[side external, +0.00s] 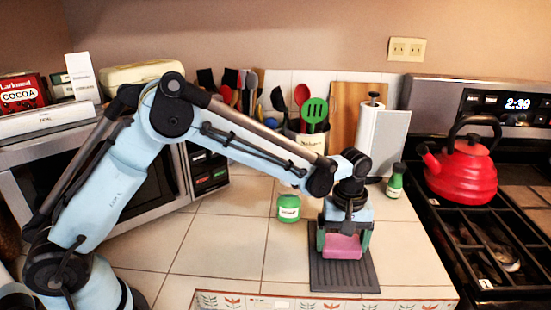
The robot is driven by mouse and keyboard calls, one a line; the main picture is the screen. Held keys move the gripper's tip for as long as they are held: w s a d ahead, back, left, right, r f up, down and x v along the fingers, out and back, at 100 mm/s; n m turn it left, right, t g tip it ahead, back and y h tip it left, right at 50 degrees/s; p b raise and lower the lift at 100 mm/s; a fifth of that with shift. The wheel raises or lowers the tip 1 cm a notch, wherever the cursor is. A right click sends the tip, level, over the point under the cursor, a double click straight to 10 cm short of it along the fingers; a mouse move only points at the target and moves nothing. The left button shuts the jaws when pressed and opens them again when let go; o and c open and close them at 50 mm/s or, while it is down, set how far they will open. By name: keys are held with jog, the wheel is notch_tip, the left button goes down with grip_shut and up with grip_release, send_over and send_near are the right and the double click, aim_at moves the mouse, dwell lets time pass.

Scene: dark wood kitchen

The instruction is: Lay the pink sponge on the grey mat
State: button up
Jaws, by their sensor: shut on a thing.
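The pink sponge (343,247) is between the fingers of my gripper (343,243), which is shut on it. The grey mat (343,279) lies flat on the tiled counter near its front right. My gripper points down over the back half of the mat, with the sponge low above it or touching it; I cannot tell which. The gripper body hides the sponge's top and part of the mat's back edge.
A green jar (289,208) stands left of my gripper, and a green bottle (395,181) stands behind right. A utensil crock (311,142) and paper towel roll (375,138) are at the back. The stove with a red kettle (462,172) is right. The counter's middle left is clear.

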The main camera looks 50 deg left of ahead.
aim_at(342, 242)
jog(key=shift+f, duration=0.15)
jog(key=o, duration=0.7)
jog(key=shift+o, duration=0.2)
notch_tip(342, 242, up, 12)
jog(key=s+a+r+m+t, duration=0.3)
jog(key=s+a+r+m, duration=0.15)
jog(key=s+a, duration=0.25)
jog(key=s+a+f+m+t, duration=0.3)
jog(key=s+a, duration=0.3)
jog(key=s, duration=0.4)
jog(key=shift+s+f+m+t, duration=0.15)
jog(key=shift+f+m+t, duration=0.1)
jog(key=shift+m+t, duration=0.45)
